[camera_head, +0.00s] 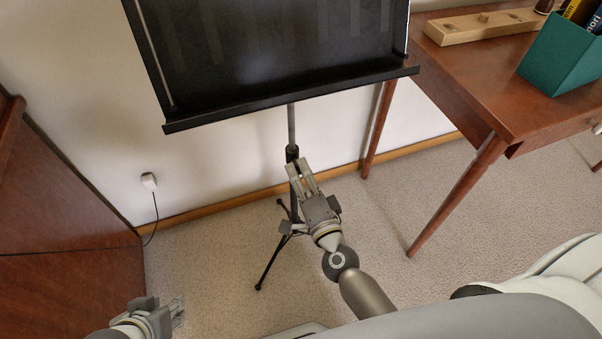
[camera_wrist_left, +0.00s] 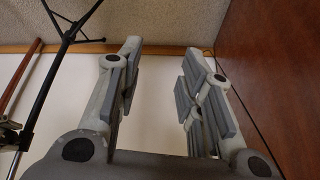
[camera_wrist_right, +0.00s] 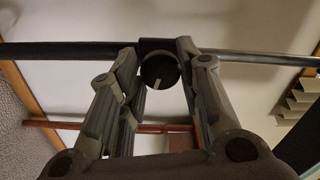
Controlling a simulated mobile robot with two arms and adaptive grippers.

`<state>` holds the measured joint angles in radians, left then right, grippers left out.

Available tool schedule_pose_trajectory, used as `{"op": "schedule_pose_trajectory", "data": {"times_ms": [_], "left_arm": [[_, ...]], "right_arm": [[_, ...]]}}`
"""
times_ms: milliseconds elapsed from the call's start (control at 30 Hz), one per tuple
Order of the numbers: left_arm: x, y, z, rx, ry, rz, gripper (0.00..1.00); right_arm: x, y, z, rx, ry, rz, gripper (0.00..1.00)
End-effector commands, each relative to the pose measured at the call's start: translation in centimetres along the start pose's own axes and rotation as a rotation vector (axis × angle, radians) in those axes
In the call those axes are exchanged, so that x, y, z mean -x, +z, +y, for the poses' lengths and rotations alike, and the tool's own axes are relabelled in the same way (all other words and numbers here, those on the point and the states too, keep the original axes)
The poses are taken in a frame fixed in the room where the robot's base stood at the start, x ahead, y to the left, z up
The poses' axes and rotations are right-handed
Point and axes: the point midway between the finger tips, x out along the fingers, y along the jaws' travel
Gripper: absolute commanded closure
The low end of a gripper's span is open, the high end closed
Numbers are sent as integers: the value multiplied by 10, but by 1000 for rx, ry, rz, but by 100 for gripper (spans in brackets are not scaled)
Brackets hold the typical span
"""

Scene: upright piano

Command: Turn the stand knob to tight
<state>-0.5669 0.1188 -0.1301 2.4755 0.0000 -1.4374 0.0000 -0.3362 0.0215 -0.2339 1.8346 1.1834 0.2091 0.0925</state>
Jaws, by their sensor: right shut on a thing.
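The black music stand (camera_head: 291,115) has a thin upright pole and a tripod base on the carpet. Its stand knob (camera_wrist_right: 159,70) is a round black disc with a pale mark line, seen in the right wrist view on the collar of the pole. My right gripper (camera_head: 299,167) is at the collar, shut on the knob, with one finger on each side. The mark line points down, nearly vertical, in that view. In the head view the gripper hides the knob. My left gripper (camera_head: 178,310) is empty, low at left, with its fingers apart in the left wrist view (camera_wrist_left: 167,62).
A reddish wooden desk (camera_head: 467,75) stands at right with a teal box (camera_head: 562,55) and a wooden block (camera_head: 485,25) on it. Dark wood furniture (camera_head: 60,200) is at left. A white wall plug (camera_head: 149,181) has a cord. Carpet around the tripod is clear.

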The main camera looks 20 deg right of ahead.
Motion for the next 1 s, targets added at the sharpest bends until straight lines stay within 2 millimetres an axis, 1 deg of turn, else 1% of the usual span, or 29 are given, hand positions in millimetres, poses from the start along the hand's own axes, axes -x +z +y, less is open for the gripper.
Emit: {"op": "schedule_pose_trajectory", "data": {"times_ms": [200,467,667,800,1000], "left_arm": [[1,4,-1,1,-1,-20,65],[0,1,0,1,-1,-2,65],[-2,-8,0,0,0,46,65],[-5,-25,4,-5,8,111,65],[-6,-42,6,-6,11,189,65]], "right_arm": [[0,0,0,-206,1,-2,91],[0,0,0,-454,1,-1,91],[0,0,0,-645,1,-1,91],[0,0,0,-778,1,-1,91],[0,0,0,-962,1,0,91]]}}
